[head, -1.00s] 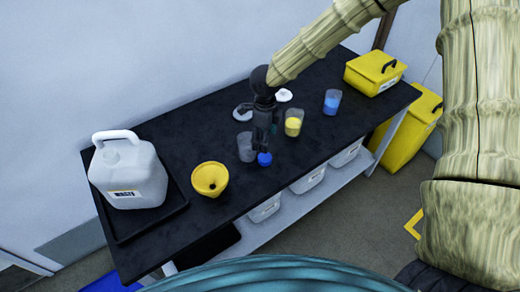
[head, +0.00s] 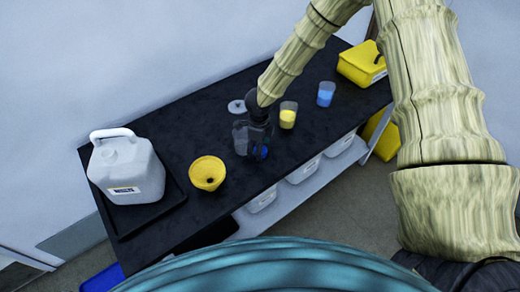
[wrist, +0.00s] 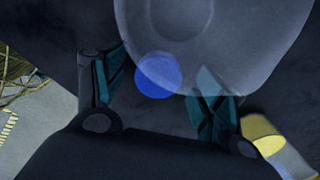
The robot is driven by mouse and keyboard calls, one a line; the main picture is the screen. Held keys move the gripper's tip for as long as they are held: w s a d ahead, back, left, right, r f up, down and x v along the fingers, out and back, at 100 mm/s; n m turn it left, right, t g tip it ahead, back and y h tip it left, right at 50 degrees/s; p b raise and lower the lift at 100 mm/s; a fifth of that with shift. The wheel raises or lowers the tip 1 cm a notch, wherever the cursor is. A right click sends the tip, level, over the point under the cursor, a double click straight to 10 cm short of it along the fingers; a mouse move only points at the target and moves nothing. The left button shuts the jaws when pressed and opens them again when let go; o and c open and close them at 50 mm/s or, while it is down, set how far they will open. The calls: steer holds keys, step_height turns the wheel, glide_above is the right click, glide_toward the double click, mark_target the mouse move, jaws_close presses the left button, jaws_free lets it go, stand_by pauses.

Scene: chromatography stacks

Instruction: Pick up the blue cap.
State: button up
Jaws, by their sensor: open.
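The blue cap (head: 262,153) lies on the black table, partly hidden by my gripper in the head view. In the wrist view the round blue cap (wrist: 158,75) shows between the two fingers, partly behind the rim of a clear beaker. My gripper (wrist: 160,88) is open, pointing down over the cap, with a dark gap on both sides of it. The head view shows my gripper (head: 259,140) low over the table's front part. Whether the fingers are level with the cap is hard to tell.
A clear empty beaker (head: 240,138) stands right beside my gripper. A beaker of yellow liquid (head: 288,116) and one of blue liquid (head: 326,94) stand to the right. A white lid (head: 236,106) lies behind.

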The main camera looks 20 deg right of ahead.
steer(key=shift+f, duration=0.4)
steer(key=c, duration=0.9)
